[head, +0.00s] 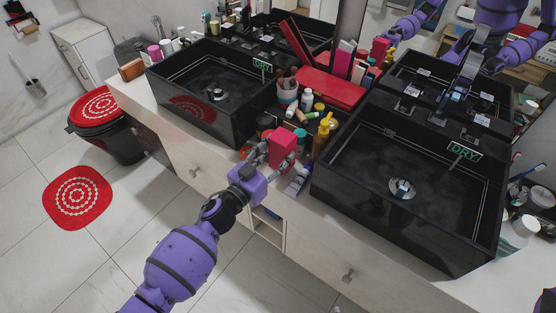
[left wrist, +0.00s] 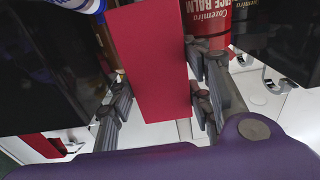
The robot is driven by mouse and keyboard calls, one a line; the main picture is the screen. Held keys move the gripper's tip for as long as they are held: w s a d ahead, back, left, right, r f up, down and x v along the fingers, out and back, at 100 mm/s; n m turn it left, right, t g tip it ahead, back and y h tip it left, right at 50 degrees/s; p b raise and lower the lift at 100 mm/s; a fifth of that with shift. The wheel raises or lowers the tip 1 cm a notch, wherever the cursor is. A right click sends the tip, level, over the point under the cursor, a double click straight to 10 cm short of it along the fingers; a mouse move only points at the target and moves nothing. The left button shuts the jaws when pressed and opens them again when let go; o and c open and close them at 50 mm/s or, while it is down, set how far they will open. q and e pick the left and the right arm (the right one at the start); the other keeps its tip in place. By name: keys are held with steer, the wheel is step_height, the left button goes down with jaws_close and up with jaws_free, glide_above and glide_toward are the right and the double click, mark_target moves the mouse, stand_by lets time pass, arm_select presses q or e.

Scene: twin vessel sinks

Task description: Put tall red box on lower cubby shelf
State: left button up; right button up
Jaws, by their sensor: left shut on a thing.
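The tall red box (head: 283,146) is upright at the front edge of the counter between the two sinks. My left gripper (head: 270,153) is shut on it, with fingers on both sides. In the left wrist view the red box (left wrist: 152,60) fills the middle, between the fingers of the left gripper (left wrist: 160,98). Whether the box touches the counter cannot be told. The open cubby (head: 268,228) is in the cabinet front below, partly hidden behind my left arm; its inner shelves show only a little. My right gripper is not in view.
Black vessel sinks stand left (head: 185,112) and right (head: 345,190). Between them are a yellow pump bottle (head: 325,126), a cup (head: 288,92) and several small containers. A red balm container (left wrist: 207,18) is close to the gripper. Floor before the cabinet is clear beside a red round mat (head: 77,197).

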mark_target(276, 162)
arm_select(q)
steer(key=shift+w+d+f, duration=0.15)
steer(key=shift+w+f, duration=0.1)
steer(key=shift+f, duration=0.1)
step_height(276, 162, down, 3)
steer(key=shift+b, duration=0.55)
steer(key=shift+r, duration=0.2)
steer(key=shift+f, duration=0.3)
steer(key=o, duration=1.3)
steer(key=shift+r, duration=0.1)
steer(key=shift+r, duration=0.1)
